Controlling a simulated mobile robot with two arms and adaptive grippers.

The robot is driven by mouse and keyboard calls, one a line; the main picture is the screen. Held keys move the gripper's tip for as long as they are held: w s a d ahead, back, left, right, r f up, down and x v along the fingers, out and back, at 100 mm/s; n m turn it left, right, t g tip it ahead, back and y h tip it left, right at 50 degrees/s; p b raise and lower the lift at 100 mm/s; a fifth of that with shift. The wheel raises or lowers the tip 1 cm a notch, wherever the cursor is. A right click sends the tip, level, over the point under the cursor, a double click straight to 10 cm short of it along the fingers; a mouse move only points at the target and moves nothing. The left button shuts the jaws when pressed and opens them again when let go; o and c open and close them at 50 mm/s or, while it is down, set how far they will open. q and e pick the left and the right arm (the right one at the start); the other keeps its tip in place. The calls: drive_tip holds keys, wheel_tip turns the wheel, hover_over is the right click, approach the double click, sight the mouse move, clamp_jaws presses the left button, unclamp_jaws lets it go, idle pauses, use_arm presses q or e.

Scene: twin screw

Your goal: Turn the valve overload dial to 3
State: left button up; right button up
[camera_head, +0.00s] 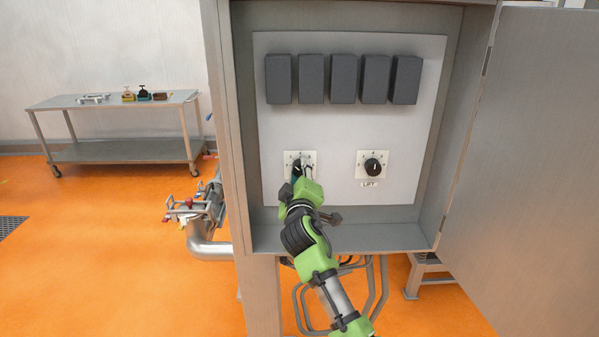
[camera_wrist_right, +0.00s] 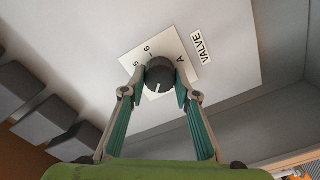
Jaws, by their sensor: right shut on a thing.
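The valve dial (camera_wrist_right: 159,74) is a round black knob on a white square plate (camera_wrist_right: 135,58), with a "VALVE" label (camera_wrist_right: 201,47) beside it in the right wrist view. The marks A, 6 and 5 show on the plate; the others are hidden by the knob and fingers. The knob's white pointer line points down toward my palm in that view. My right gripper (camera_wrist_right: 160,84) has one finger on each side of the knob and is shut on it. In the head view, the valve plate (camera_head: 292,155) is partly covered by my right gripper (camera_head: 302,170). My left gripper is not in view.
A similar dial labelled "LIFT" (camera_head: 373,167) sits to the right on the same panel (camera_head: 335,130). Several dark grey blocks (camera_head: 343,78) line the panel above. The cabinet door (camera_head: 540,160) stands open at right. A metal table (camera_head: 120,102) stands at the far left.

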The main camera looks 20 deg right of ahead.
drive_tip(key=shift+d+r, duration=0.1)
drive_tip(key=o, duration=1.1)
drive_tip(key=shift+c, duration=0.2)
drive_tip(key=shift+o, duration=0.2)
drive_tip(key=shift+w+d, duration=0.1)
drive_tip(key=shift+w, duration=0.1)
drive_tip(key=shift+s, duration=0.2)
drive_tip(key=v, duration=1.1)
drive_tip(key=shift+s, duration=0.3)
